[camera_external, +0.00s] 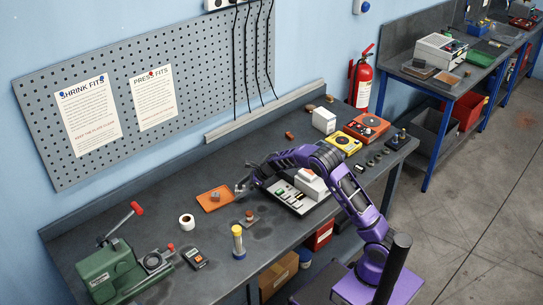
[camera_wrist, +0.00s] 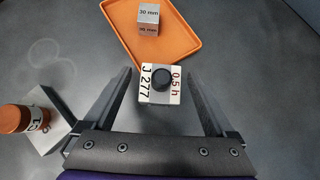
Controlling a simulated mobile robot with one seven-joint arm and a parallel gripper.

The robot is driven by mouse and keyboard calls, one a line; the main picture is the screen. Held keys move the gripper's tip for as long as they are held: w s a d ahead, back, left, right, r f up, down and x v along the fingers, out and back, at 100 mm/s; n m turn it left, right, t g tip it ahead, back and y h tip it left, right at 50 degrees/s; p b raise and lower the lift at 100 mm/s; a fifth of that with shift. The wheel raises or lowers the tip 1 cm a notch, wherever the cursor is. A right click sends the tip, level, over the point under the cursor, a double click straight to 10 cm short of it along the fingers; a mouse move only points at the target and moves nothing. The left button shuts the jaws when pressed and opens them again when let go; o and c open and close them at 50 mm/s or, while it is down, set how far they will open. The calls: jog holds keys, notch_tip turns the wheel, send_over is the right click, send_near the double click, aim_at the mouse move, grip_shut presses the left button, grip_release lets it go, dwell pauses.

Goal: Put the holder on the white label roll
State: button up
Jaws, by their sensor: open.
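The white label roll (camera_external: 187,220) lies on the bench left of the orange tray in the external view; the wrist view does not show it. A small block with a black round knob and white labels reading J 277 and 0.5 h (camera_wrist: 148,92) seems to be the holder. My gripper (camera_wrist: 159,74) is open, with a finger apart from the block on each side. In the external view my gripper (camera_external: 241,186) is low over the bench, right of the tray, and the block is not clear there.
The orange tray (camera_wrist: 188,48) carries a steel block (camera_wrist: 148,18) marked 30 mm. A copper-coloured cylinder (camera_wrist: 14,118) on a grey plate stands left of my gripper. A green machine (camera_external: 108,276) is at left.

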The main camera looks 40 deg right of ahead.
grip_shut()
dwell(0.5)
jog(key=shift+r, duration=0.15)
notch_tip(320, 180, up, 10)
jog(key=shift+a+f+p, duration=0.1)
jog(key=shift+f+p, duration=0.05)
jog(key=shift+p, duration=1)
jog(key=w+a+r+n+g+y+p, duration=0.1)
jog(key=w+a+r+n, duration=0.15)
jog(key=a, duration=1.15)
jog(key=r+n+g+y+p, duration=0.1)
jog(key=n+g, duration=0.1)
send_over(186, 219)
notch_tip(186, 219, down, 9)
jog(key=shift+s+f+b, duration=0.1)
jog(key=shift+s+b, duration=0.05)
jog(key=shift+b, duration=0.4)
